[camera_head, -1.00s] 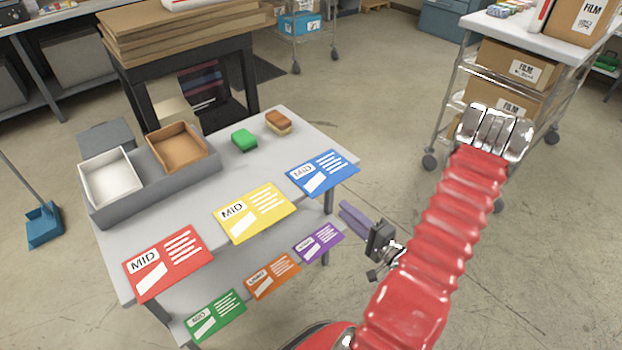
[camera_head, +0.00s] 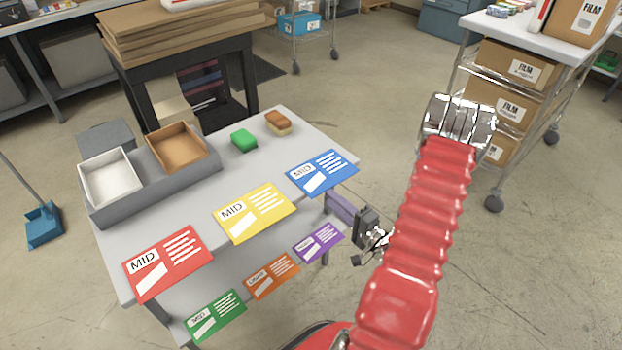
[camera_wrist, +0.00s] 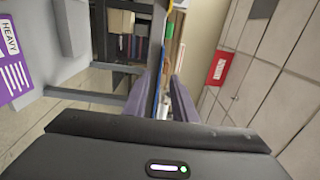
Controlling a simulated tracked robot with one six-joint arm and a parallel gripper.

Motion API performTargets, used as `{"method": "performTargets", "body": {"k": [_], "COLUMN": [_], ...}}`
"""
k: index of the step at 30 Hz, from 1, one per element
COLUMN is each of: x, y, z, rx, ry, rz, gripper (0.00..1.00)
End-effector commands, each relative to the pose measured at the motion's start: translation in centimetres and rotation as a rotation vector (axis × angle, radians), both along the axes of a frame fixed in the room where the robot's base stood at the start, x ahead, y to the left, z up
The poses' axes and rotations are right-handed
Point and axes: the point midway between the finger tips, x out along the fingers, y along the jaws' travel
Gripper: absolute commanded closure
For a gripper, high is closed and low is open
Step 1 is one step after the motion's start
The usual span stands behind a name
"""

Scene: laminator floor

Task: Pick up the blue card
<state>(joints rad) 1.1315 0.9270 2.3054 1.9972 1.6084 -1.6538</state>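The blue card (camera_head: 321,172) lies flat at the right front corner of the grey table, and its outer edge reaches past the tabletop. My gripper (camera_head: 335,203) is just outside and slightly below that edge, with its purple-grey fingers pointing at the card. In the wrist view the two fingers of my gripper (camera_wrist: 166,92) are apart. A thin blue strip shows edge-on between them, probably the blue card (camera_wrist: 159,84). Whether a finger touches the card cannot be told.
On the grey table (camera_head: 215,177) are a yellow card (camera_head: 262,205), a red card (camera_head: 190,250), a green block (camera_head: 243,139) and a sponge (camera_head: 278,123). Green, orange and purple cards (camera_head: 318,243) lie on the lower shelf. A box trolley (camera_head: 494,204) stands right.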

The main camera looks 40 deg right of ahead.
Motion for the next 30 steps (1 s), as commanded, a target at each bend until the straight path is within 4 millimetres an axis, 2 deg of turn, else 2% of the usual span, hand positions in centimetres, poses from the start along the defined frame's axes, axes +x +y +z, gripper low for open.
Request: {"method": "performTargets", "body": {"k": [12, 30], "x": [4.4, 4.7], "y": [0.1, 0.1], "z": [-0.1, -0.1], "rx": [0.000, 0.001], "ry": [0.000, 0.000], "rz": [0.004, 0.002], "gripper": [0.75, 0.75]}}
